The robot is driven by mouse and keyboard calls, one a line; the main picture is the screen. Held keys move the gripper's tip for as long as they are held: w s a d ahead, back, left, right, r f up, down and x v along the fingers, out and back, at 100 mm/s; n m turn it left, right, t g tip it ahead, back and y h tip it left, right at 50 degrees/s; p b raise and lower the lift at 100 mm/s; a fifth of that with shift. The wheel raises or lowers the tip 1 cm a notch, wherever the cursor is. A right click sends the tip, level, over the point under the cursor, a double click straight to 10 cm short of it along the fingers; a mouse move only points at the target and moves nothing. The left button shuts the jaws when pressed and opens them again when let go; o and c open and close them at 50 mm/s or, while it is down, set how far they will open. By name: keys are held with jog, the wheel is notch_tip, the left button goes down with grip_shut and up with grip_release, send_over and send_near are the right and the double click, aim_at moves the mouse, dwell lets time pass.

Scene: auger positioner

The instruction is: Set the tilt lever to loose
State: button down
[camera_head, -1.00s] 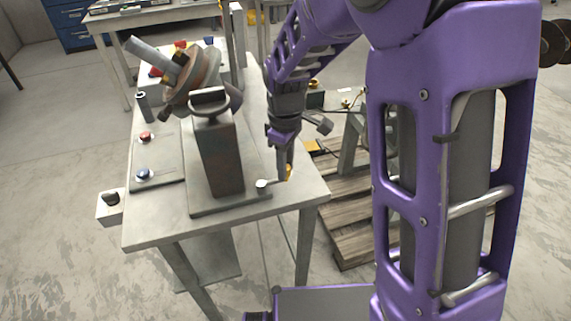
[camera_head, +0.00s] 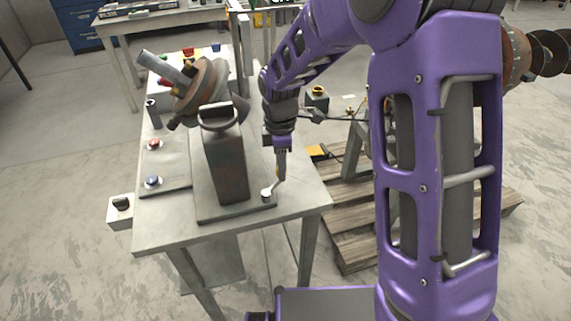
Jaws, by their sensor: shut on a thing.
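The tilt lever (camera_head: 273,188) is a small metal arm on a pale round pivot, at the near right corner of the positioner's base plate. It points up and to the right from its pivot in the picture. My gripper (camera_head: 281,178) reaches down from above and is shut on the lever's outer end, hiding most of the handle. The positioner (camera_head: 226,165) is a dark, worn metal post with a tilted round rusty plate (camera_head: 200,88) and a grey tube at its top. It stands on the grey table (camera_head: 300,195).
A panel with a red button (camera_head: 153,144) and a blue button (camera_head: 153,182) lies left of the post. A small box with a dark switch (camera_head: 121,205) is at the table's left edge. A wooden pallet (camera_head: 350,225) with equipment is right of the table. The table's right front corner is clear.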

jog(key=n+p, duration=0.1)
jog(key=w+a+n, duration=0.1)
jog(key=n, duration=0.1)
jog(key=shift+a+r+p, duration=0.15)
jog(key=shift+a+p, duration=0.05)
jog(key=shift+p, duration=0.15)
jog(key=shift+a+n+p, duration=0.45)
jog(key=shift+n, duration=0.45)
jog(key=c, duration=0.6)
grip_release()
notch_tip(320, 180, up, 17)
jog(key=p, duration=0.2)
jog(key=shift+r, duration=0.1)
